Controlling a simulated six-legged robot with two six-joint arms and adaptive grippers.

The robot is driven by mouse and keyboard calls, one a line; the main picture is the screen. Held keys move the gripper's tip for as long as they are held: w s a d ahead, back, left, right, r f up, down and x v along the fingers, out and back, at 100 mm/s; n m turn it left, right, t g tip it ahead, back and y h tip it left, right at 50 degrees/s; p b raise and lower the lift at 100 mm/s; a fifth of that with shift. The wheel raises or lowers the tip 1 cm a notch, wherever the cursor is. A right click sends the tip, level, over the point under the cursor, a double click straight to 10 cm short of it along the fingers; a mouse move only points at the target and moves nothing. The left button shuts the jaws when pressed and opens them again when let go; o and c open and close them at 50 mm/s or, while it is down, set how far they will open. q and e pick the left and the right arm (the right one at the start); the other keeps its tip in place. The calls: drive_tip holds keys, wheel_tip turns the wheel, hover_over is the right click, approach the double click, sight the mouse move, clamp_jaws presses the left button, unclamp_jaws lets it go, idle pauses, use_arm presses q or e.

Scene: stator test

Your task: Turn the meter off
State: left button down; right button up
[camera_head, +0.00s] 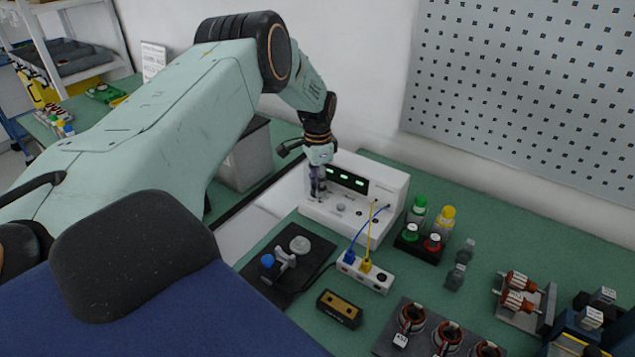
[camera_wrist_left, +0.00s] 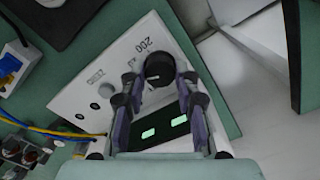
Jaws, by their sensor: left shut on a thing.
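The meter (camera_head: 384,207) is a white box at the back of the green bench, with a dark display (camera_head: 349,180) showing lit green digits. In the left wrist view its white panel (camera_wrist_left: 93,87) carries a black round knob (camera_wrist_left: 159,67) beside the mark "200". My left gripper (camera_head: 317,190) reaches down to the left part of the meter's front. In the left wrist view, the fingers of this gripper (camera_wrist_left: 159,78) stand on both sides of the knob, shut on it. They partly cover the lit display. My right gripper is not in view.
A blue and a yellow cable run from the meter to a white socket block (camera_head: 365,272). A black plate with a small fixture (camera_head: 285,262) lies in front. Green and red buttons (camera_head: 420,240), coils (camera_head: 447,337) and other parts stand to the right. A perforated panel (camera_head: 530,90) hangs behind.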

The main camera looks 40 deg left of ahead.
use_arm(q)
drive_tip(key=n, duration=0.3)
drive_tip(key=shift+r+n, duration=0.1)
drive_tip(key=shift+n, duration=0.3)
drive_tip(key=n+p, duration=0.1)
drive_tip(key=n, duration=0.2)
drive_tip(key=shift+w+n, duration=0.1)
drive_tip(key=shift+n, duration=0.2)
drive_tip(key=n, duration=0.5)
drive_tip(key=shift+n+p, duration=0.4)
drive_tip(key=shift+n, duration=0.3)
drive_tip(key=c, duration=1.3)
unclamp_jaws()
drive_tip(key=o, duration=0.3)
wheel_tip(320, 180, up, 12)
